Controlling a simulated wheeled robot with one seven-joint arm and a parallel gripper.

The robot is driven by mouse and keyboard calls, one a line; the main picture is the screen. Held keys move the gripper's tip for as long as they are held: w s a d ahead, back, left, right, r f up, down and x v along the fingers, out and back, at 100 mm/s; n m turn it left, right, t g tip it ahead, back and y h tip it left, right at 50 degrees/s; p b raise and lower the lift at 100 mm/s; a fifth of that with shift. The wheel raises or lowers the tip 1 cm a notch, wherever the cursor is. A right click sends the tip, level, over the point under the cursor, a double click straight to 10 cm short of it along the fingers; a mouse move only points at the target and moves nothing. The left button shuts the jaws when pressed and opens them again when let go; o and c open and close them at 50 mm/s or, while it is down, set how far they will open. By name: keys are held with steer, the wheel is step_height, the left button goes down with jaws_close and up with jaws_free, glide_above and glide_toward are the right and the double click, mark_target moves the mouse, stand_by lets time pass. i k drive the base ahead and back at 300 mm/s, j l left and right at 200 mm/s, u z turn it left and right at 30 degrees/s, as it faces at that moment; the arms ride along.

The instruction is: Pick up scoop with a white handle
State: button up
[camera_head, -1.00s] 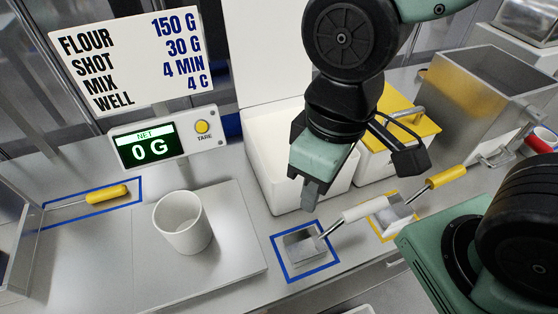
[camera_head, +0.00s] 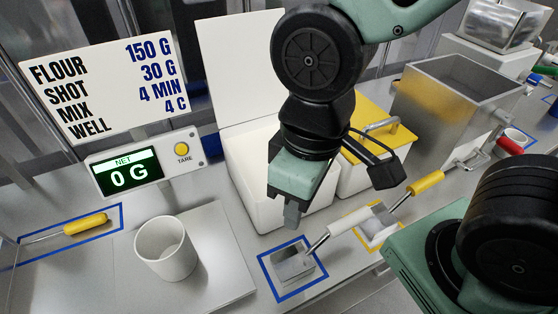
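The scoop with a white handle (camera_head: 342,226) lies on the counter. Its metal bowl (camera_head: 292,263) sits inside a blue outlined square, and the handle points up and to the right. My gripper (camera_head: 291,214) hangs above and behind the bowl, pointing down, apart from the scoop as far as I can see. One fingertip shows clearly; the other is hidden, so its opening cannot be judged. No held object shows.
A yellow-handled scoop (camera_head: 427,182) lies close on the right in a yellow outline. Behind my gripper stand a white bin (camera_head: 262,205) and a yellow-lidded bin (camera_head: 372,148). A white cup (camera_head: 166,249) stands on the scale plate at left. A steel box (camera_head: 425,110) stands at right.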

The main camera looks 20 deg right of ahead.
mark_target(291, 263)
steer(key=k+j, duration=0.25)
steer(key=j, duration=0.15)
steer(key=k+j, duration=0.55)
steer(key=j, duration=0.2)
